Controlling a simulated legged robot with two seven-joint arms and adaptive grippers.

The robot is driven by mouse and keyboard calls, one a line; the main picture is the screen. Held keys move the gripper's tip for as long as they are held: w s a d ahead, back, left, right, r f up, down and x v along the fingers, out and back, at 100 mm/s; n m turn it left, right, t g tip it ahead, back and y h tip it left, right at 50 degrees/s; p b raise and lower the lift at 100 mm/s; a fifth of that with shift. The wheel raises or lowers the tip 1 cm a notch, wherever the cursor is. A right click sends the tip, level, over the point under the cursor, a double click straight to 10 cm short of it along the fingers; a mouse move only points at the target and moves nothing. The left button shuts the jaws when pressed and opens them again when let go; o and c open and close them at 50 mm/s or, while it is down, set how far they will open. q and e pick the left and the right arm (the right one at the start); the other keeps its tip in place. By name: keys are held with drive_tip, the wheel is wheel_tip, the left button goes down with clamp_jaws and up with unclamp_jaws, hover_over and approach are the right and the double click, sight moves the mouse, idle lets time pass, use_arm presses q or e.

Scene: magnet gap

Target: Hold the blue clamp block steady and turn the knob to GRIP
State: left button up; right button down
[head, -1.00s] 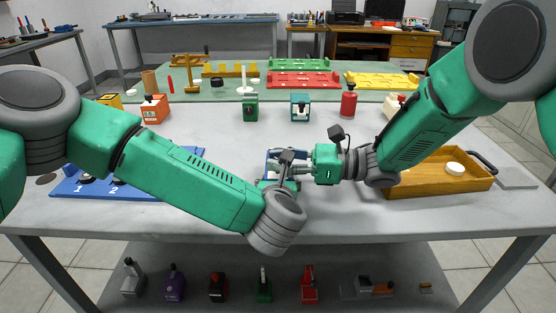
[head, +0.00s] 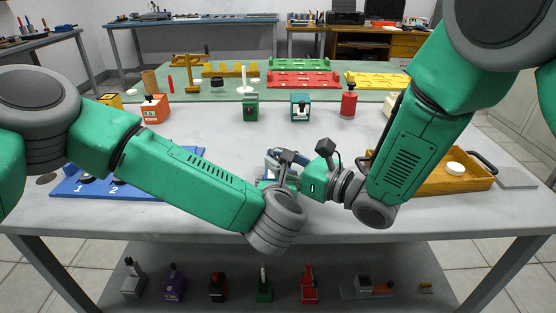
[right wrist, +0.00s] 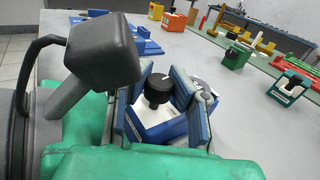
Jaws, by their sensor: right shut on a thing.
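The blue clamp block (right wrist: 165,130), blue and white, stands near the table's front middle. In the head view it is mostly hidden by my grippers. Its black knob (right wrist: 158,90) has a white pointer line, in the right wrist view. My right gripper (head: 294,183) reaches in from the right; its blue finger pads lie either side of the knob, and it is shut on it.
A wooden tray (head: 470,181) with a white disc is at the right, a blue numbered board (head: 72,190) at the left. The table centre is clear.

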idle(0.4)
drive_tip(key=c, duration=1.3)
unclamp_jaws()
